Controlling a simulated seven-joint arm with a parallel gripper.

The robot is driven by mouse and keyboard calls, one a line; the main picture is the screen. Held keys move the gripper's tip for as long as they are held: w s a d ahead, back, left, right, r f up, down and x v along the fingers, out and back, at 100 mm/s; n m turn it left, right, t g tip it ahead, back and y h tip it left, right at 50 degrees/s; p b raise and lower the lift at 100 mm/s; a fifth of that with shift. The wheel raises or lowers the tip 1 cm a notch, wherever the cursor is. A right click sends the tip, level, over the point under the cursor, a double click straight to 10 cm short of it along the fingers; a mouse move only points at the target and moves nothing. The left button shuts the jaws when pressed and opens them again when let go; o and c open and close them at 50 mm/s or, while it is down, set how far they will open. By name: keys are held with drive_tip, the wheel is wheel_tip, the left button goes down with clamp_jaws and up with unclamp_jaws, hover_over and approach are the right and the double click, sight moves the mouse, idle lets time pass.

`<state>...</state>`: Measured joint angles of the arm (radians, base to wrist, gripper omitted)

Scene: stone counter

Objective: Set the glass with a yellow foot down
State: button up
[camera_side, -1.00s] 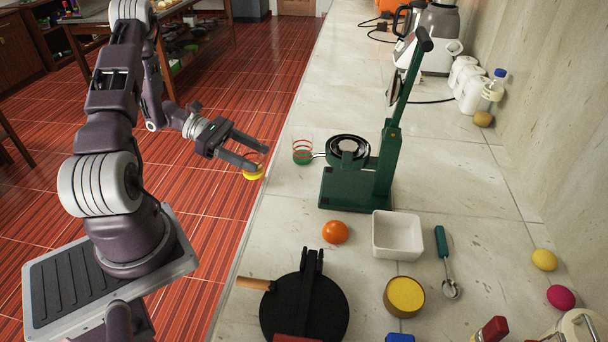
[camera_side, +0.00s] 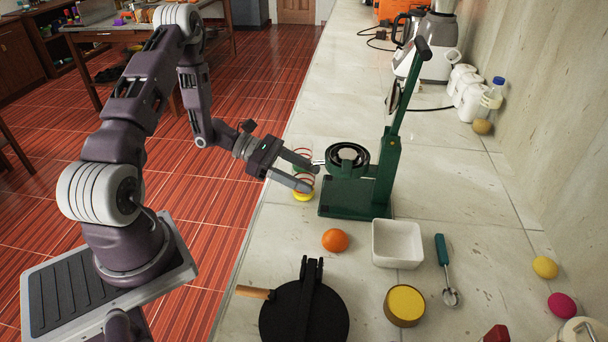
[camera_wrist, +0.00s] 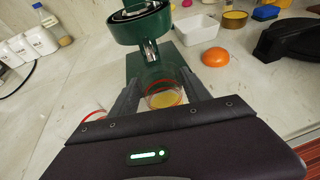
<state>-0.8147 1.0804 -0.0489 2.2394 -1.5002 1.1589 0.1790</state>
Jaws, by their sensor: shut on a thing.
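My gripper (camera_side: 312,177) is shut on the glass with a yellow foot (camera_side: 303,196), over the counter just left of the green press. The glass looks upright. Its yellow foot is low near the counter, and I cannot tell whether it touches. In the wrist view the glass (camera_wrist: 164,98) sits between the two fingers, close to the press, with a red band and yellow showing through it. A second glass with a green foot (camera_side: 297,167) stands behind my fingers, which partly hide it.
The green press (camera_side: 352,198) stands right beside the held glass. An orange (camera_side: 335,240), a white bowl (camera_side: 398,244), a yellow-topped tin (camera_side: 404,305) and a black round press (camera_side: 304,311) are nearer. The counter's left edge is close; bare counter lies between glass and orange.

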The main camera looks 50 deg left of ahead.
drive_tip(key=shift+f, duration=0.1)
drive_tip(key=o, duration=1.4)
drive_tip(key=shift+o, duration=0.2)
